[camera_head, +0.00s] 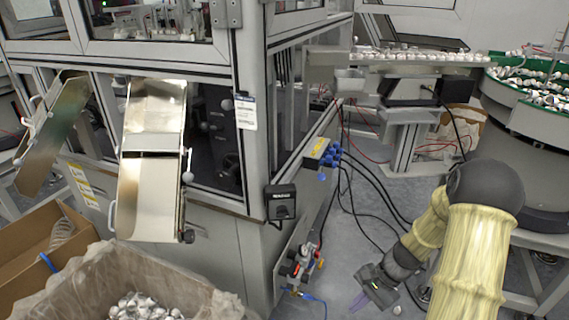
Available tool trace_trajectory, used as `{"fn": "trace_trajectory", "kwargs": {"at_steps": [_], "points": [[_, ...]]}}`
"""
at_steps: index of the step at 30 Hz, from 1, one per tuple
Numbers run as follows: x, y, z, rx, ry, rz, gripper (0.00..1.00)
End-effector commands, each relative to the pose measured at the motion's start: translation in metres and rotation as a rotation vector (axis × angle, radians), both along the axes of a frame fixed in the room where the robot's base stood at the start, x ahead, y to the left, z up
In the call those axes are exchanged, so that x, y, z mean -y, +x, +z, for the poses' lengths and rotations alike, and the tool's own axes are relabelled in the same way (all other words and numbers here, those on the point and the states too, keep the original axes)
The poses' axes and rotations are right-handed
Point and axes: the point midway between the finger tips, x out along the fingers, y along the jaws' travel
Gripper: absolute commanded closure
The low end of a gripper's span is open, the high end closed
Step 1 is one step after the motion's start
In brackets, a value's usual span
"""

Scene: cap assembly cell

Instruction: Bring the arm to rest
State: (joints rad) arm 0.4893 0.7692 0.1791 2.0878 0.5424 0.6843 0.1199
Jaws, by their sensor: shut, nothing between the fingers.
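My arm, in a pale yellow cover with dark joints, comes in at the lower right of the head view. My gripper (372,290) hangs low over the grey floor at the bottom, right of the machine's corner. It is shut and holds nothing. It is small and dark in this view, and its fingertips are hard to make out. It is apart from the machine and the bins.
A large framed machine (228,226) fills the left and middle. A lined bin (190,285) holds silvery caps at the lower left, beside a cardboard box (30,245). A green-rimmed round feeder (520,90) stands at the right. Black cables (375,185) hang near my arm.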

Motion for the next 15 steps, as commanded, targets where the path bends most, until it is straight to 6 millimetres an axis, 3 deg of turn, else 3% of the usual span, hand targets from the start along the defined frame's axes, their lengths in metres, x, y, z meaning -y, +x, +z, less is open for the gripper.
{"fn": "trace_trajectory", "kwargs": {"at_steps": [1,15], "points": [[-0.002,-0.003,0.034,0.021,-0.03,0.042,1.0],[-0.016,-0.033,0.211,0.224,-0.281,0.403,1.0]]}}
